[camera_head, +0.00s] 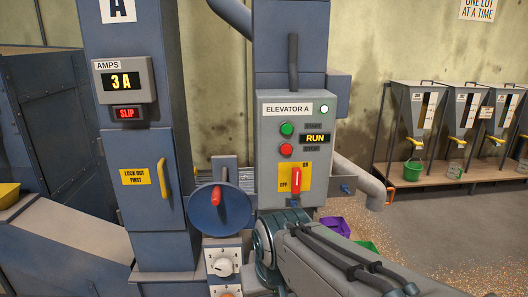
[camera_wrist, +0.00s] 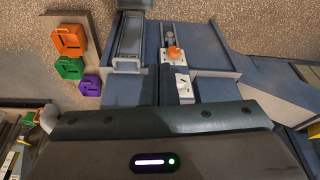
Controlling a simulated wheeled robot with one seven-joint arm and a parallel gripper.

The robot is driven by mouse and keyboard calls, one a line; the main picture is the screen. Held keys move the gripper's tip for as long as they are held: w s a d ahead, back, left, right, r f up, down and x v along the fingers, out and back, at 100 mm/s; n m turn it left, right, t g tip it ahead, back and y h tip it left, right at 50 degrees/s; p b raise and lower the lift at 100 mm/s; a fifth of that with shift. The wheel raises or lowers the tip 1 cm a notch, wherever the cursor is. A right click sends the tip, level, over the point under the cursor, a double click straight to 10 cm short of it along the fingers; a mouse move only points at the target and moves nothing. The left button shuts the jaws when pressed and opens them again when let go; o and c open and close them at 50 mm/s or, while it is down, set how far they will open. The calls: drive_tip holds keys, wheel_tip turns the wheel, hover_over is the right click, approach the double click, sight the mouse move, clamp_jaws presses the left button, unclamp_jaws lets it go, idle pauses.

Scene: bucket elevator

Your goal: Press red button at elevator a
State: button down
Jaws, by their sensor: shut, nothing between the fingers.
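The elevator A control panel (camera_head: 290,150) is a grey box on a blue column in the head view. Its red button (camera_head: 286,149) sits below a green button (camera_head: 287,128), left of a lit RUN display (camera_head: 314,138). The red button is unobstructed in the head view and not seen in the wrist view. My gripper (camera_wrist: 160,145) shows in the wrist view as a dark housing with a white light bar and a green dot. My arm reaches in below the panel.
A red lever (camera_head: 296,180) on a yellow OFF/ON plate is below the buttons. A blue disc with a red handle (camera_head: 217,196) and a white dial (camera_head: 222,267) are at left. Orange (camera_wrist: 67,41), green and purple bins show in the wrist view. Hoppers line the right wall.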

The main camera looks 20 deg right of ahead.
sight(288, 151)
drive_tip(key=w+d+r+m+t+h+b, duration=0.1)
drive_tip(key=w+d+r+m+t+b, duration=0.1)
drive_tip(key=w+d+r+m, duration=0.3)
drive_tip(key=w+d+r+m+t+h+b, duration=0.2)
drive_tip(key=w+d+r+m, duration=0.3)
drive_tip(key=w+d+r, duration=0.3)
drive_tip(key=w+r+t, duration=0.1)
drive_tip(key=w+r, duration=0.2)
drive_tip(key=w, duration=0.1)
drive_tip(key=shift+w+d+r+m, duration=0.2)
drive_tip(key=shift+w+r+m, duration=0.1)
drive_tip(key=shift+w+r, duration=0.05)
drive_tip(key=shift+w+d+p, duration=0.4)
drive_tip(key=shift+w+p, duration=0.15)
drive_tip(key=shift+w, duration=0.85)
drive_tip(key=shift+w+d+p, duration=0.4)
drive_tip(key=shift+w+p, duration=0.2)
drive_tip(key=shift+w, duration=0.85)
drive_tip(key=shift+w+d+p, duration=0.4)
drive_tip(key=shift+w+p, duration=0.15)
drive_tip(key=shift+w, duration=0.85)
drive_tip(key=shift+w, duration=0.1)
drive_tip(key=shift+w+d, duration=0.1)
drive_tip(key=shift+w, duration=0.2)
